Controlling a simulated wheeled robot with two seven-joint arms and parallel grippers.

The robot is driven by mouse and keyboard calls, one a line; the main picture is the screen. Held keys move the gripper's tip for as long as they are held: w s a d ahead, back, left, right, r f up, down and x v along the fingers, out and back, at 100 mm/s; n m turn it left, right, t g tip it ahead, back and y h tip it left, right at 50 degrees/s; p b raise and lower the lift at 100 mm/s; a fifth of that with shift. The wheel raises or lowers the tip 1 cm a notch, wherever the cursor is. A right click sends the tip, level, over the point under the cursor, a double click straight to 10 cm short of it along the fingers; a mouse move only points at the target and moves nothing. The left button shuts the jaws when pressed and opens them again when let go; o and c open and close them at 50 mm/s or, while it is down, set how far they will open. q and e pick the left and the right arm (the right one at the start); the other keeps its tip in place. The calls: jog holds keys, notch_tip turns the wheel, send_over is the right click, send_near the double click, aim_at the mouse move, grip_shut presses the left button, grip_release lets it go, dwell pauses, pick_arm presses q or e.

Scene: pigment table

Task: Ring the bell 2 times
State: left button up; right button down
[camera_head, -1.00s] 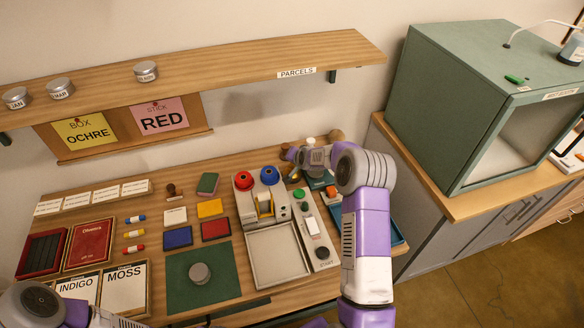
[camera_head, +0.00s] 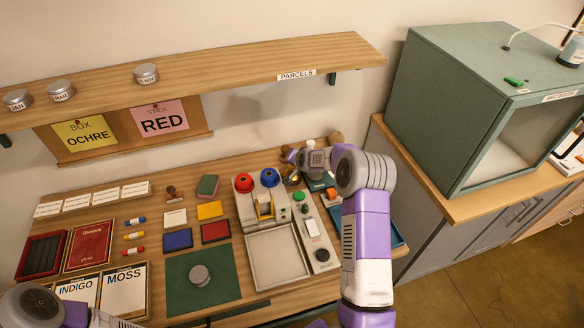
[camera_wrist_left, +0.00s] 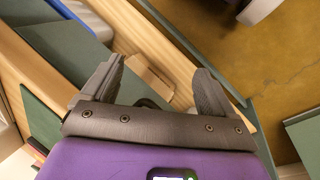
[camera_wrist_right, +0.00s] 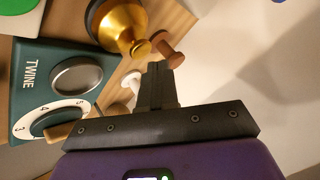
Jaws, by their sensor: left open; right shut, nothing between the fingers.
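The bell (camera_wrist_right: 122,25) is brass-gold with a dark base and a small gold knob. It shows at the top of the right wrist view, and a small part shows in the head view (camera_head: 294,179) beside my right wrist. My right gripper (camera_wrist_right: 156,72) is shut and empty. Its tips appear just below the bell's knob in the right wrist view, beside a brown wooden knobbed piece (camera_wrist_right: 168,52); I cannot tell whether they touch either. My left gripper (camera_wrist_left: 160,85) is open and empty, low at the table's front; its fingers are outside the head view.
A green TWINE box (camera_wrist_right: 62,85) with a dial stands close to the bell. A tape dispenser with red and blue knobs (camera_head: 262,205) and a grey switch panel (camera_head: 316,232) lie left of my right arm. The shelf (camera_head: 230,68) overhangs the back.

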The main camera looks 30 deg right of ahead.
aim_at(293, 169)
dwell(0.8)
jog(key=shift+f+b, duration=0.45)
jog(key=shift+b, duration=0.15)
jog(key=shift+f+b, duration=0.6)
dwell(0.6)
jog(key=shift+r, duration=0.1)
jog(key=shift+r+p, duration=0.45)
jog(key=shift+r, duration=0.45)
jog(key=shift+r+p, duration=1.3)
jog(key=shift+r, duration=1.25)
